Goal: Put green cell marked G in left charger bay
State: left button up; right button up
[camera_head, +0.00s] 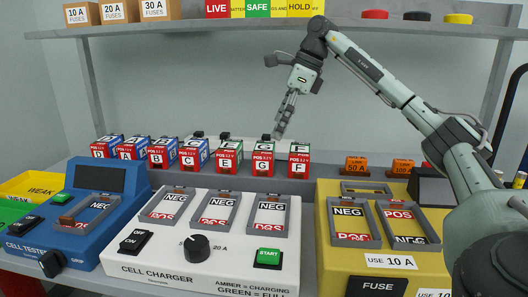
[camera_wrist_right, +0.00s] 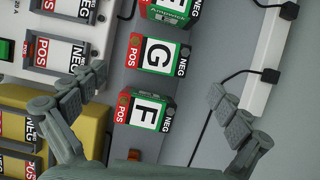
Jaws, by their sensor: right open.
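The green cell marked G (camera_head: 263,159) stands in the back row between the green cells E (camera_head: 229,157) and F (camera_head: 299,161). It also shows in the right wrist view (camera_wrist_right: 157,56). The white cell charger (camera_head: 140,255) has three bays; its left bay (camera_head: 165,206) shows bare NEG and POS labels and looks empty. My right gripper (camera_head: 281,126) is above and behind the row near G. In the right wrist view my right gripper (camera_wrist_right: 158,88) is open and empty, its fingers spread either side of G and F, apart from both. My left gripper is out of view.
Blue-and-red cells (camera_head: 162,153) stand left of the green ones. A blue cell tester (camera_head: 85,240) is left of the charger, a yellow fuse unit (camera_head: 335,250) right of it. An overhead shelf (camera_head: 190,27) crosses behind. White strips with cables lie behind the cells.

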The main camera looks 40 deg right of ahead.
aim_at(269, 147)
jog(key=shift+d+f, duration=0.15)
jog(key=shift+f, duration=0.05)
jog(key=x, duration=0.7)
jog(key=shift+s+a+b, duration=0.1)
jog(key=shift+a+b, duration=0.2)
jog(key=c, duration=1.6)
jog(key=shift+c, duration=0.8)
jog(key=shift+r, duration=0.15)
